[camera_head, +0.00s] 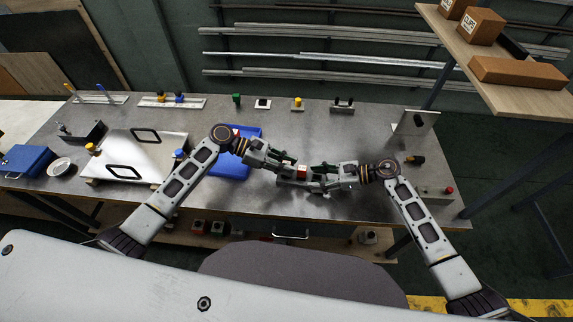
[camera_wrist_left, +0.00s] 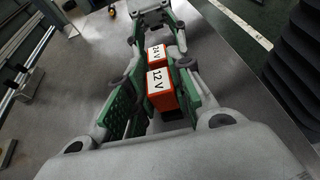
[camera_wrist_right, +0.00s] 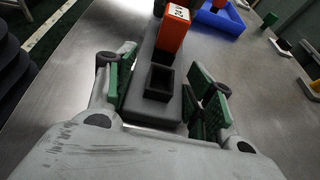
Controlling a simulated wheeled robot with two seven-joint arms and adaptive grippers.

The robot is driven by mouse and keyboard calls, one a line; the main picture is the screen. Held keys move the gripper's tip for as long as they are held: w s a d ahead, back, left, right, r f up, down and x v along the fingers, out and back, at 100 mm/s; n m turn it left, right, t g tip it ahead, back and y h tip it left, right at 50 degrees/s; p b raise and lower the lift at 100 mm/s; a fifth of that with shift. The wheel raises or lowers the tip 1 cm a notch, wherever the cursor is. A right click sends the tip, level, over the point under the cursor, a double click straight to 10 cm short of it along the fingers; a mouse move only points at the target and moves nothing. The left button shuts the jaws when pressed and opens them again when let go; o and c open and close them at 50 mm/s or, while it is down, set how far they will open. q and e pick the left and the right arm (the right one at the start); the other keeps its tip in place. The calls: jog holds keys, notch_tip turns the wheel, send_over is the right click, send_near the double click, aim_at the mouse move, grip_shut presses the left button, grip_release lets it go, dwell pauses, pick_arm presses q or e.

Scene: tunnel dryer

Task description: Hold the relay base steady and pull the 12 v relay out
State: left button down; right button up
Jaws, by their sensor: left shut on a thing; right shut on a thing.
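The 12 V relay (camera_wrist_left: 161,90) is an orange block with a white label in the left wrist view. My left gripper (camera_wrist_left: 158,100) has its green pads on both sides of it and is shut on it; a dark socket shows below, and I cannot tell how far the relay sits in it. The 24 V relay (camera_wrist_left: 157,52) stands just beyond; it also shows in the right wrist view (camera_wrist_right: 172,32). The grey relay base (camera_wrist_right: 150,108) has an empty black socket (camera_wrist_right: 159,82) at its near end. My right gripper (camera_wrist_right: 162,95) is shut on this end.
A blue tray (camera_head: 240,172) lies left of the grippers, partly behind my left arm. A silver panel with black handles (camera_head: 170,146) is further left. Several small fixtures line the table's back edge. A shelf with brown boxes (camera_head: 520,72) hangs at upper right.

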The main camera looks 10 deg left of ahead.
pick_arm(q)
jog(key=shift+r, duration=0.95)
dwell(0.8)
jog(key=shift+r, duration=2.25)
dwell(0.5)
pick_arm(e)
jog(key=o, duration=1.2)
jog(key=shift+v, duration=6)
jog(key=shift+a+f, duration=0.1)
jog(key=shift+x, duration=4.8)
